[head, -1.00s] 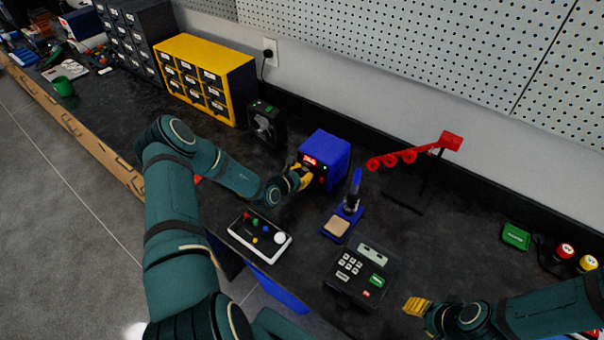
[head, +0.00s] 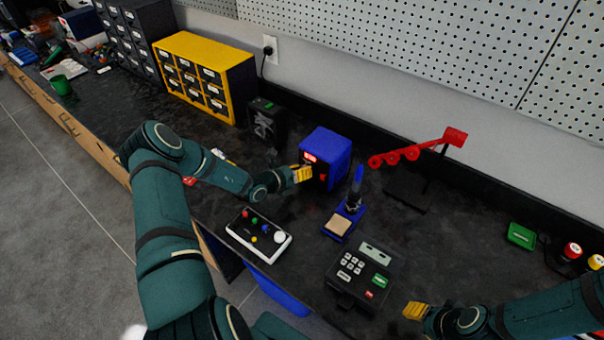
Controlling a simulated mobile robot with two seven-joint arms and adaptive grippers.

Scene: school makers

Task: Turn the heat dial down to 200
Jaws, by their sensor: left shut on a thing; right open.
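The blue soldering station (head: 336,153) stands on the dark bench, with a lit red display (head: 310,157) too small to read. My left gripper (head: 306,173) is at the station's front face, just below the display. Its yellow fingers are shut on the heat dial, which they hide from view. My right gripper (head: 414,309) is open and empty over the bench at lower right, apart from the station.
The joystick panel (head: 259,235) and keypad box (head: 362,275) lie in front. A small black fan (head: 265,122) stands behind left, and a red-armed holder (head: 418,150) at right.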

